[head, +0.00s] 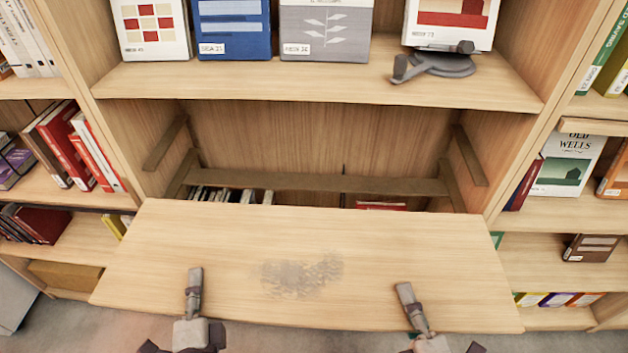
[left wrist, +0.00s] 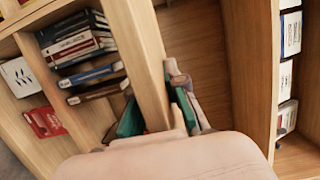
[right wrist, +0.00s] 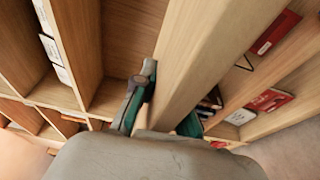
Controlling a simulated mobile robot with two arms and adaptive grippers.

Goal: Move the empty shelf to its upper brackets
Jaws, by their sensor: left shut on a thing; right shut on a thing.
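The empty shelf (head: 230,235) is a bare wooden board with a grey scuffed patch in its middle. It is out in front of the open bay, its far edge near the bay's mouth. My left gripper (head: 195,278) is shut on its front edge left of centre, and my right gripper (head: 407,295) on the same edge right of centre. The board runs between the fingers in the left wrist view (left wrist: 148,65) and right wrist view (right wrist: 205,60). The upper brackets show as slanted strips on the left wall (head: 165,143) and right wall (head: 469,156). Lower strips sit at left (head: 181,174) and right (head: 452,186).
A fixed shelf (head: 300,82) above the bay holds several display books and a dark grey stand (head: 440,65). A rail (head: 320,183) crosses the bay's back. Books (head: 230,195) stand below, partly hidden by the board. Filled side bays flank both uprights.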

